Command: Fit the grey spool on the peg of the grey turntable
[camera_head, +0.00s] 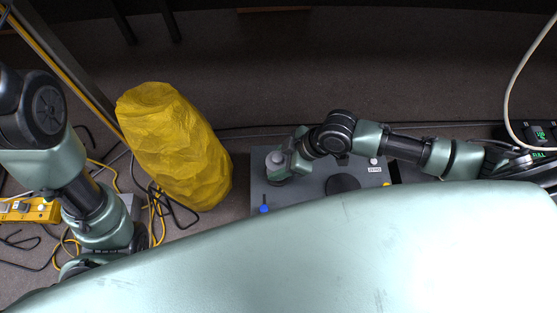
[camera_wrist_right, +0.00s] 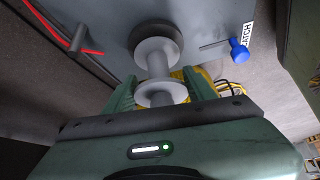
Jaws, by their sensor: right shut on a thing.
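My right gripper (camera_head: 287,165) is over the left part of a grey box top in the head view. In the right wrist view its two green fingers (camera_wrist_right: 162,92) are shut on the light grey spool (camera_wrist_right: 158,66), around its near flange. The spool's top also shows in the head view (camera_head: 275,158). A dark round disc (camera_wrist_right: 166,31) lies directly behind the spool's far end; whether they touch, I cannot tell. The peg is not distinguishable, and I cannot tell for sure which part is the turntable. My left arm comes in at the left, its fingers out of sight.
The grey box (camera_head: 315,188) carries a dark disc (camera_head: 343,184), a blue knob (camera_head: 264,209) and a white label (camera_head: 375,169). A large yellow lumpy object (camera_head: 175,145) stands to its left. Cables and a yellow power strip (camera_head: 28,210) lie at the far left. A pale mint surface covers the foreground.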

